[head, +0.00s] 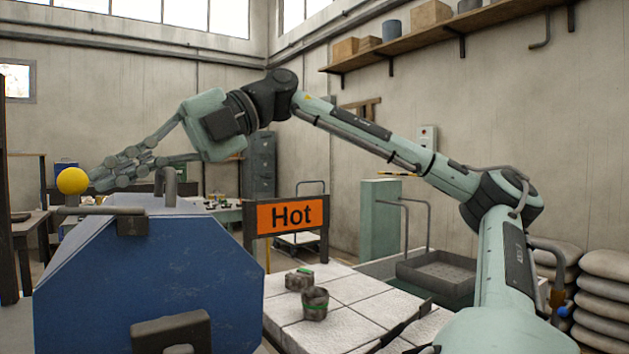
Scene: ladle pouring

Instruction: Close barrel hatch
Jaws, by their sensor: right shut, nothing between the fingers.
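The blue barrel (150,270) stands at the lower left, with an angular faceted body. A grey bar runs left from a dark bracket (131,222) on its top, and a curved grey handle (165,185) rises beside it. A yellow ball knob (72,181) shows at the upper left of the barrel. I cannot tell which part is the hatch or whether it is open. My right gripper (97,180) reaches in from the right above the barrel. It is shut and empty, with its fingertips just right of the yellow knob; contact is unclear. My left gripper is out of view.
An orange "Hot" sign (292,216) stands right of the barrel. Stacked sacks (603,300) are at the far right.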

